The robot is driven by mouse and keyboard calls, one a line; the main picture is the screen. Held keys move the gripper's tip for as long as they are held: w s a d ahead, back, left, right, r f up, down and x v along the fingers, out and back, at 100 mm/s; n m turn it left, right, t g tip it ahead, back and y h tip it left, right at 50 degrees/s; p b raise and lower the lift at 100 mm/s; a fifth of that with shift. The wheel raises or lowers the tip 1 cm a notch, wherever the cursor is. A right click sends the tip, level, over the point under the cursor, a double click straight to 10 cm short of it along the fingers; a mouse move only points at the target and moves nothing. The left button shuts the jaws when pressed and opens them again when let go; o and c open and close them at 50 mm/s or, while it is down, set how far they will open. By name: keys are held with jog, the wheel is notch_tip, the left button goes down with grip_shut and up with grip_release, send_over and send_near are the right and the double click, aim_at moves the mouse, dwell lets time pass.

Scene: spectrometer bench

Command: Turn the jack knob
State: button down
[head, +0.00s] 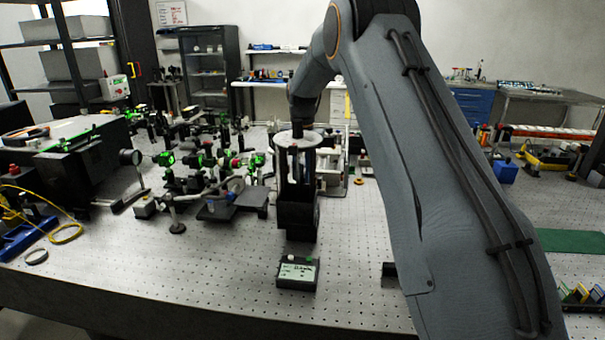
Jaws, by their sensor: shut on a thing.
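My gripper (297,222) points down in the middle of the head view, low over the perforated bench top. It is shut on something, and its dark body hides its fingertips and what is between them. A low dark plate (252,197), which looks like the top of the jack, is just left of my gripper. The jack knob cannot be made out; it appears to be hidden at my gripper.
A small control box (298,272) with a green button lies in front of my gripper. Several optics mounts (205,160) crowd the left, beside a black housing (85,170). White-framed equipment (333,175) stands close behind on the right.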

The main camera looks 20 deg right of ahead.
jog(key=shift+m+b, duration=0.5)
jog(key=shift+m, duration=2.3)
jog(key=c, duration=1.6)
grip_release()
jog(key=shift+o, duration=0.2)
jog(key=shift+r+b, duration=1.15)
jog(key=shift+r, duration=2.75)
